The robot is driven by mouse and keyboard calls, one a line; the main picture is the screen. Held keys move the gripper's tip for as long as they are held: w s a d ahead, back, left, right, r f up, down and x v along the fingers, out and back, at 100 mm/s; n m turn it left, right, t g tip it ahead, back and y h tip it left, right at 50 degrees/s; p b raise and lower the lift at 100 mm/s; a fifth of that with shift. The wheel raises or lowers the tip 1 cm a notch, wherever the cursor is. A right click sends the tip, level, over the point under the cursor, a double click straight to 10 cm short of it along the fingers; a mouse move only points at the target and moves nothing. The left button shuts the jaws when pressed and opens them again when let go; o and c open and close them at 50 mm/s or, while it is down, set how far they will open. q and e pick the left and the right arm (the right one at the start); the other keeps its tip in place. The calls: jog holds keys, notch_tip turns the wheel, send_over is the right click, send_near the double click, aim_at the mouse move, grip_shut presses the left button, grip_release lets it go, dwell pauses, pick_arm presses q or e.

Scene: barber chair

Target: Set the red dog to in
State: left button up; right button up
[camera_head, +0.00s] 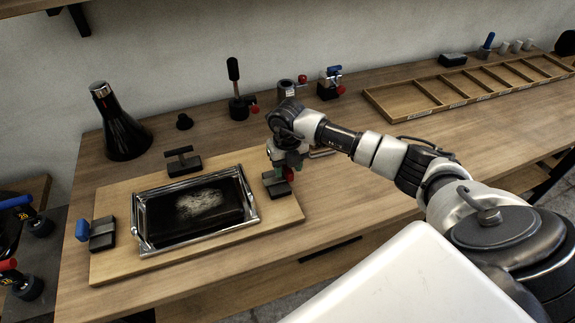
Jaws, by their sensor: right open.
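The red dog is the dark block (277,187) with a red knob (289,174) at the right edge of the wooden board (120,272). It stands beside the silver-framed dark tray (246,217), and a small gap seems to separate them. My right gripper (288,168) points down right over the red dog and hides part of it. Its jaws are open around or just above the knob; contact cannot be told. A blue-knobbed dog (102,235) sits at the board's left, and a black-handled one (184,163) at its back. My left gripper is not in view.
A black flask-shaped vessel (122,130) stands at the back left. Upright tools, including a black-handled one (238,103) and a blue-topped one (329,84), stand along the back. A divided wooden tray (410,107) lies at the right. The bench right of the board is mostly clear.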

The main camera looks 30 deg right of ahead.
aim_at(270, 181)
jog(key=shift+f, duration=0.5)
jog(key=shift+c, duration=0.3)
grip_shut()
jog(key=a, duration=0.2)
jog(key=w+a, duration=0.1)
jog(key=a, duration=0.2)
jog(key=shift+w+b, duration=0.1)
jog(key=shift+b, duration=0.3)
jog(key=shift+d, duration=0.15)
jog(key=shift+c, duration=1.6)
grip_release()
jog(key=o, duration=0.4)
jog(key=shift+a, duration=0.2)
